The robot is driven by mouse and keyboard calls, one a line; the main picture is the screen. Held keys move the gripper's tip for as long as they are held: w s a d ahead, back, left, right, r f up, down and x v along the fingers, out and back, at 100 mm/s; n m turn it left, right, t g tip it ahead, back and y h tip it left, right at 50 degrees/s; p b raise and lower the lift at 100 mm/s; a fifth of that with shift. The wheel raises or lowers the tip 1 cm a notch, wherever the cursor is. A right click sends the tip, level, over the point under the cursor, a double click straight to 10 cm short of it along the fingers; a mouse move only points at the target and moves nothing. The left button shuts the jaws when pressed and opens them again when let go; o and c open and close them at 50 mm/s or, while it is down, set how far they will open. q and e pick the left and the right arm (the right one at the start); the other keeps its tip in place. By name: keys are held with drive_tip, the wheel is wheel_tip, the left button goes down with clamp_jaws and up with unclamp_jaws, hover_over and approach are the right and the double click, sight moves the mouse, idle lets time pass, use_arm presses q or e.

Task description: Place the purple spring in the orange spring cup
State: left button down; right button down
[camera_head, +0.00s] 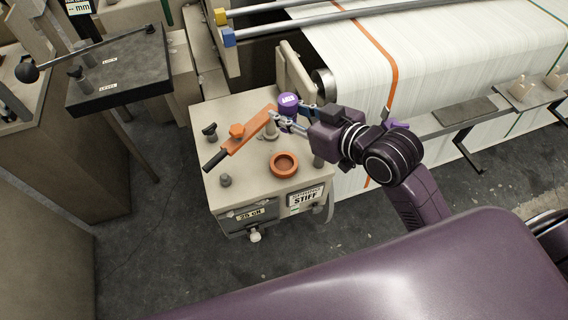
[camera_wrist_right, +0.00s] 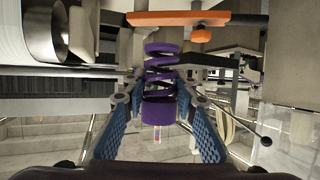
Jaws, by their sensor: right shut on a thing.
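The purple spring (camera_head: 288,101) is held by my right gripper (camera_head: 289,118), above the back edge of the beige box top. In the right wrist view the coils of the purple spring (camera_wrist_right: 161,72) show between the blue-padded fingers of the right gripper (camera_wrist_right: 160,97), which are shut on its purple end piece. The orange spring cup (camera_head: 284,164) is a round open ring on the box top, in front of the gripper and apart from the spring. The cup does not show in the right wrist view. My left gripper is not in view.
An orange lever (camera_head: 246,136) with a black handle lies across the beige box top (camera_head: 245,185), just left of the gripper; it also shows in the wrist view (camera_wrist_right: 180,18). Black knobs (camera_head: 209,130) stand on the box. White fabric (camera_head: 440,50) rolls behind, right.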

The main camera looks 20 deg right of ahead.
drive_tip(key=shift+w+a+r+h, duration=0.1)
drive_tip(key=shift+w+r+h, duration=0.1)
drive_tip(key=shift+r, duration=0.2)
drive_tip(key=shift+w+a+r+h, duration=0.1)
drive_tip(key=shift+w+r, duration=0.05)
drive_tip(key=shift+r, duration=0.25)
drive_tip(key=shift+w+a+r+m, duration=0.1)
drive_tip(key=shift+r+m, duration=0.15)
drive_tip(key=shift+m, duration=0.05)
drive_tip(key=shift+w+f, duration=0.1)
drive_tip(key=shift+f, duration=0.2)
wheel_tip(320, 180, down, 15)
drive_tip(key=shift+r, duration=0.1)
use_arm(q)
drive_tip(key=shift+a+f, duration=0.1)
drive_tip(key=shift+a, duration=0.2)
use_arm(e)
drive_tip(key=shift+f, duration=2.2)
drive_tip(key=shift+f, duration=0.1)
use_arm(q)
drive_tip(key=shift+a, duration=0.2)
use_arm(e)
drive_tip(key=c, duration=1.5)
unclamp_jaws()
drive_tip(key=shift+c, duration=0.2)
